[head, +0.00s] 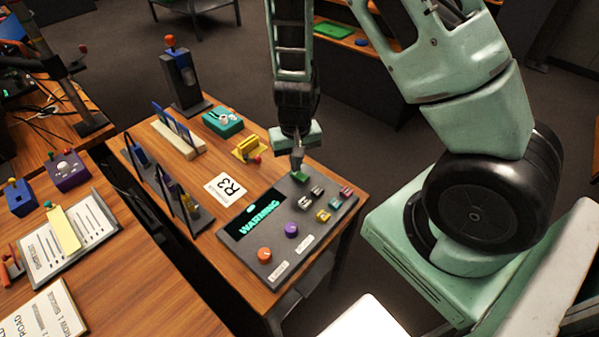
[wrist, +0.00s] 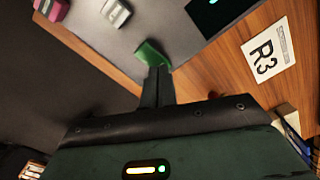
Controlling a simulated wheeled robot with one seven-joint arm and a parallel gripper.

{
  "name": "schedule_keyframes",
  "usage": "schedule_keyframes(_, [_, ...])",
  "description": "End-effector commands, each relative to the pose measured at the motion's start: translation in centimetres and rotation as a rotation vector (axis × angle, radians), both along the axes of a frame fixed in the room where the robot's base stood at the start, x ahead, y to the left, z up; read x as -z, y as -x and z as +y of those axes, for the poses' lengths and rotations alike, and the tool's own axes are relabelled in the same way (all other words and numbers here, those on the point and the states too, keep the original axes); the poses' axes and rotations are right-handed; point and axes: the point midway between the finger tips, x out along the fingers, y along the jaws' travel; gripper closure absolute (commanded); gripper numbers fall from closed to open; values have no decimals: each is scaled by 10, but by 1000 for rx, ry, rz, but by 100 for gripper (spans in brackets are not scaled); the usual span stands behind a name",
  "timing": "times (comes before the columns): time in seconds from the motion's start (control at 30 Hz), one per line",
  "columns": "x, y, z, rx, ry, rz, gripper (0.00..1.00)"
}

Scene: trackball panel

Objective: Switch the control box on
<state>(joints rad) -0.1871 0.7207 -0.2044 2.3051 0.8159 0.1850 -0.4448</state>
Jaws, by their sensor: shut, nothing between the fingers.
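The control box (head: 262,249) is a dark grey panel on the wooden table, and its screen (head: 258,222) reads "WARNING" in lit green letters. A green switch (head: 300,177) sits at its far corner, and it also shows in the wrist view (wrist: 150,52). My gripper (head: 297,163) is shut and empty, pointing down at the green switch. In the wrist view the fingertips (wrist: 158,72) meet the edge of the green switch; I cannot tell if they press on it. The orange knob (head: 264,254) and purple knob (head: 291,229) are uncovered.
A white R3 card (head: 226,188) lies beside the box. A yellow block (head: 248,149), a teal box (head: 222,121) and upright racks stand farther left and back.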

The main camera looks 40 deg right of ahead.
Motion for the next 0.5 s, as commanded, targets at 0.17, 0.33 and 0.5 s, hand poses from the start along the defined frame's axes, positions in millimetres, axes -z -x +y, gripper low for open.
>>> schedule_keyframes(0.17, [-19,0,0,2,-1,-1,100])
schedule_keyframes(0.33, [-32,0,0,0,-1,-1,100])
schedule_keyframes(0.5, [-45,0,0,2,-1,-1,100])
